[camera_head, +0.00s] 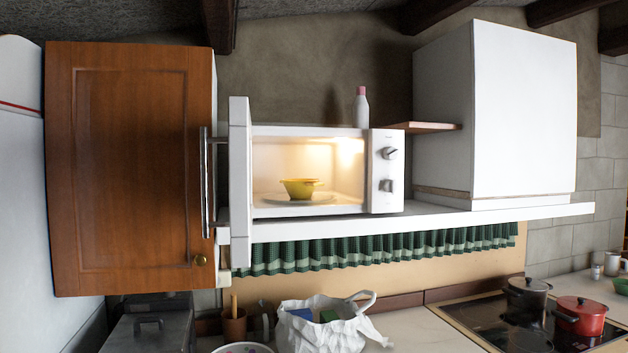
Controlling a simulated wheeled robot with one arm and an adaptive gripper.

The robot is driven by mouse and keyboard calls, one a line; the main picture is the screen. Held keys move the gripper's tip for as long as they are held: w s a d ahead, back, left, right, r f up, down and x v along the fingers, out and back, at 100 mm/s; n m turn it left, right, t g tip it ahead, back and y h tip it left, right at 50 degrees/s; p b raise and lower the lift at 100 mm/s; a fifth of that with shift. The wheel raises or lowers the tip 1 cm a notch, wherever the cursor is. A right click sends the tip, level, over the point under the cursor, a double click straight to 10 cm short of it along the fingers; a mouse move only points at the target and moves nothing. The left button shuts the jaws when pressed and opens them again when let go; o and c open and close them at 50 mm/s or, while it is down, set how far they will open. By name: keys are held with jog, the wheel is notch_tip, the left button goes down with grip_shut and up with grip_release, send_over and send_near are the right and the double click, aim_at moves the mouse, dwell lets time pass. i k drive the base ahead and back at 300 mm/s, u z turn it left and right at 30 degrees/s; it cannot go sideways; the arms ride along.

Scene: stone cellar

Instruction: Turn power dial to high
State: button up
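A white microwave (310,133) stands on a white shelf with its door (240,165) swung open to the left. Its inside is lit, and a yellow bowl (300,188) sits there on a plate (296,199). The control panel (386,170) is on the microwave's right side. It has an upper dial (389,153) and a lower dial (386,186). Which one sets power, and where each points, is too small to read. My gripper is not in view.
A wooden cabinet door (130,165) stands close at the left. A white bottle with a pink cap (360,107) stands on top of the microwave. The shelf (480,216) runs right under a white hood (525,110). Below are a white bag (325,335), a red pot (580,315) and a hob.

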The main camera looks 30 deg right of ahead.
aim_at(390, 153)
jog(key=z, duration=1.6)
jog(key=i, duration=0.8)
jog(key=u, duration=1.75)
